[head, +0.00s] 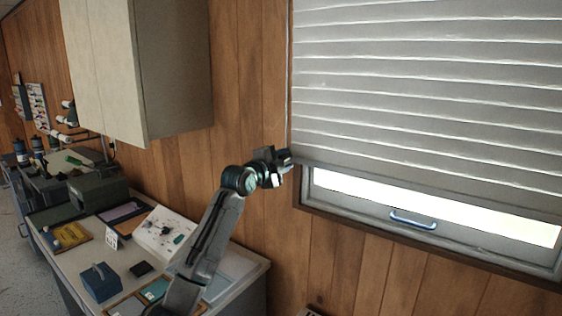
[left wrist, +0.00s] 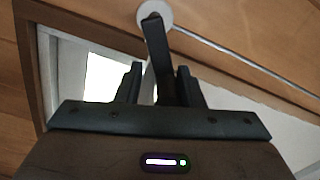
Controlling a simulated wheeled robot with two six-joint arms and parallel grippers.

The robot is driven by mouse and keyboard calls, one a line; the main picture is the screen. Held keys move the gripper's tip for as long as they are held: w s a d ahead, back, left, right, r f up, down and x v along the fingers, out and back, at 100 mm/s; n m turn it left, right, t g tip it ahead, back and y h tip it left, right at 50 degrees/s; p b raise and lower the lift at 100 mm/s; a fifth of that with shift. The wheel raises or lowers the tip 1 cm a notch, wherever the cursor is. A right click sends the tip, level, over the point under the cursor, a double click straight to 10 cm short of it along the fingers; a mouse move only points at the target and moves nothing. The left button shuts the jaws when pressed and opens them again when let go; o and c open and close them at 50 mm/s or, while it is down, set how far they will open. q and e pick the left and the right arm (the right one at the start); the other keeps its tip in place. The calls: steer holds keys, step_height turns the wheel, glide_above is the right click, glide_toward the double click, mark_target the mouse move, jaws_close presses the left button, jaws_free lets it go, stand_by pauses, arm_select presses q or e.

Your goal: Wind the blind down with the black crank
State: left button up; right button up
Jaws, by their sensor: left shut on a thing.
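The grey slatted blind (head: 420,100) hangs over the window at the right of the head view. Its lower edge is above the sill, with a bright strip of glass (head: 430,203) bare below it. My left gripper (head: 286,161) is at the window's left edge, by the blind's lower left corner. In the left wrist view the black crank (left wrist: 157,45) comes from a pale round hub (left wrist: 155,14) and runs down between the fingers of my left gripper (left wrist: 160,86), which is shut on it. In the head view the gripper hides the crank. My right gripper is not in view.
A blue handle (head: 413,219) sits on the window's lower frame. A pale wall cabinet (head: 105,70) hangs left of the window. Below it a worktop (head: 250,268) carries a blue box (head: 101,282), a white board (head: 165,233) and a green case (head: 98,191).

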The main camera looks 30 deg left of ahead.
arm_select(q)
steer(key=shift+d, duration=0.3)
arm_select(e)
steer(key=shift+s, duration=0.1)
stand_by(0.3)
arm_select(q)
steer(key=o, duration=0.7)
steer(key=shift+r, duration=0.1)
steer(key=shift+w+d+r, duration=0.1)
steer(key=shift+w+d, duration=0.15)
steer(key=shift+d, duration=0.4)
steer(key=shift+s+a, duration=0.25)
steer(key=shift+s+a+b, duration=0.1)
steer(key=shift+s+b, duration=1.45)
steer(key=shift+s, duration=3.6)
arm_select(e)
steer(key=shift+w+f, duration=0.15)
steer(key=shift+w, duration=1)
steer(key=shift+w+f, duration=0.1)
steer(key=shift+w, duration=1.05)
